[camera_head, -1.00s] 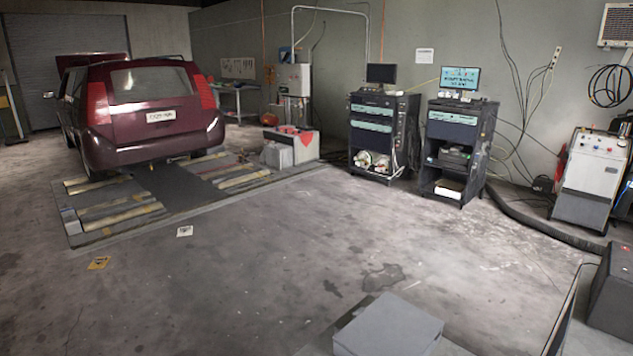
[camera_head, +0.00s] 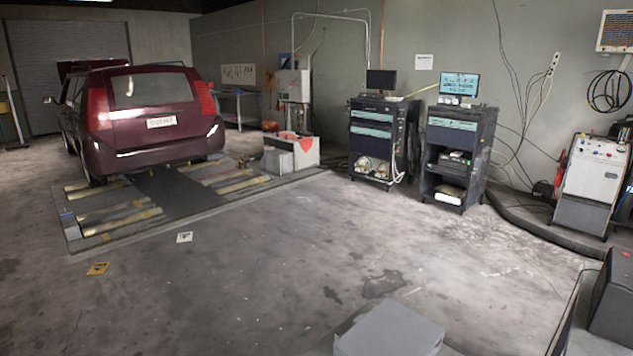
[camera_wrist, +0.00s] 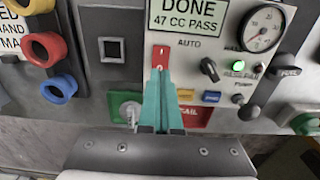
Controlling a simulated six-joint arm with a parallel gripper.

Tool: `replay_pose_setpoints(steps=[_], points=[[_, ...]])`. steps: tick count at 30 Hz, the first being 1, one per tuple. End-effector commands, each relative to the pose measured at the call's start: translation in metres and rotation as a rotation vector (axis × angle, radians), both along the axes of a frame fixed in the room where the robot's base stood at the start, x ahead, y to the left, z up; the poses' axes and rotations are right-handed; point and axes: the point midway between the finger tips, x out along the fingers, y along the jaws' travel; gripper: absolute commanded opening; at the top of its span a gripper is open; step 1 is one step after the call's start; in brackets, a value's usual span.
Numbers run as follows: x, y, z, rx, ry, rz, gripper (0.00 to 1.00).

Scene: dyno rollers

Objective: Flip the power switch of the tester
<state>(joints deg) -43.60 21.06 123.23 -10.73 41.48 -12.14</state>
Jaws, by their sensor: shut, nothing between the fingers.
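In the wrist view, a pale tester panel (camera_wrist: 205,75) fills the picture, with a display (camera_wrist: 190,15) reading "DONE 47 CC PASS". A red rocker switch (camera_wrist: 161,57) sits below the display, left of the word "AUTO". My gripper (camera_wrist: 159,72) has teal fingers closed together with nothing between them. Their tips overlap the lower edge of the red switch in the picture; I cannot tell whether they touch it. The fingers hide part of the panel below. A green lamp (camera_wrist: 238,66) glows on the right. My gripper does not show in the head view.
Round the switch are a black selector knob (camera_wrist: 209,70), a gauge (camera_wrist: 263,27), red (camera_wrist: 45,48) and blue (camera_wrist: 59,86) rings, a key switch (camera_wrist: 130,110), and yellow and blue buttons. The head view shows a maroon car (camera_head: 150,115) on rollers and two equipment cabinets (camera_head: 455,150).

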Motion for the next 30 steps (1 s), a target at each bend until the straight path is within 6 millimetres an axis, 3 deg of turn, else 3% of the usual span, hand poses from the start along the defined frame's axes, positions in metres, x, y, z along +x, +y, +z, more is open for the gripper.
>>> replay_pose_setpoints(steps=[30], points=[[0.0, 0.0, -0.011, 0.0, 0.0, 0.0, 0.0]])
